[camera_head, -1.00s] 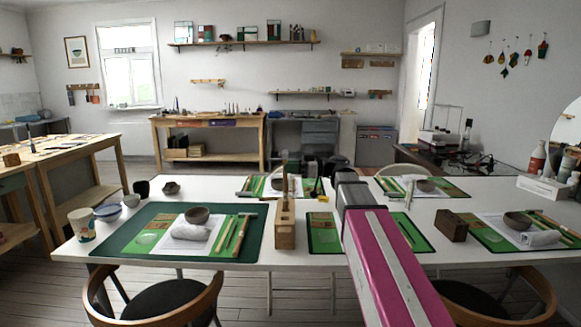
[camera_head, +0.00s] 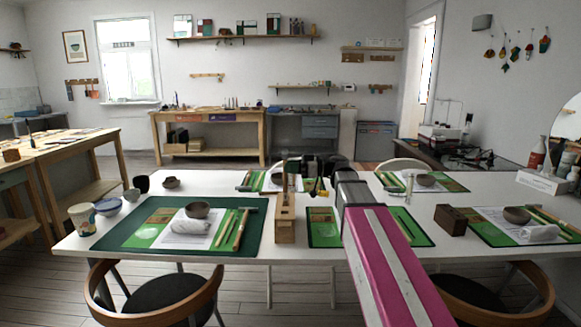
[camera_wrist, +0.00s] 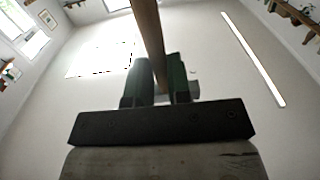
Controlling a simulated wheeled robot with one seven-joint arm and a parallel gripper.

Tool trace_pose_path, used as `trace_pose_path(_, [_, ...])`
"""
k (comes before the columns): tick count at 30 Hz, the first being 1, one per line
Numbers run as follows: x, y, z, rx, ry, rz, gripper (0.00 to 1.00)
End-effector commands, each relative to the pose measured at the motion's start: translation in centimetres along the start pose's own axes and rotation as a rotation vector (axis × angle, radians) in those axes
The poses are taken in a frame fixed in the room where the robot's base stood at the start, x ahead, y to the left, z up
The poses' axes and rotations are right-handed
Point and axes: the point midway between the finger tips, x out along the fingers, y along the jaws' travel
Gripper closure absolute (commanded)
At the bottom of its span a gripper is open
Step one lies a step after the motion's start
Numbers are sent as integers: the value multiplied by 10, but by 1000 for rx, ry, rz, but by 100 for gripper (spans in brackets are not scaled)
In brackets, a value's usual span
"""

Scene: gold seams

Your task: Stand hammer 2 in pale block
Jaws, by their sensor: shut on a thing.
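The pale block (camera_head: 285,229) is a wooden block standing upright at the front edge of the white table, between two green mats. My gripper (camera_wrist: 160,85) is shut on a wooden rod, which I take to be the handle of hammer 2 (camera_wrist: 148,35). In the wrist view the handle runs up between the dark fingers. A small pale grey piece shows beside the right finger; I cannot tell if it is the hammer's head. In the head view my gripper is small and dark near the block's top. I cannot tell whether the hammer touches the block.
A green mat (camera_head: 110,238) with a bowl (camera_head: 197,210), a rolled cloth and tools lies left of the block. A smaller mat (camera_head: 322,236) lies right. A brown block (camera_head: 451,220) stands further right. Chairs stand at the table's front.

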Motion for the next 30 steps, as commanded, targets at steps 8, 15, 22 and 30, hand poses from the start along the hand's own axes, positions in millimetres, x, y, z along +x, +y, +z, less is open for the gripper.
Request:
trace_pose_path(8, [0, 0, 2, 0, 1, 0, 100])
trace_pose_path(15, [0, 0, 2, 0, 1, 0, 100])
trace_pose_path(22, [0, 0, 2, 0, 0, 0, 52])
trace_pose_path(30, [0, 0, 2, 0, 0, 0, 52])
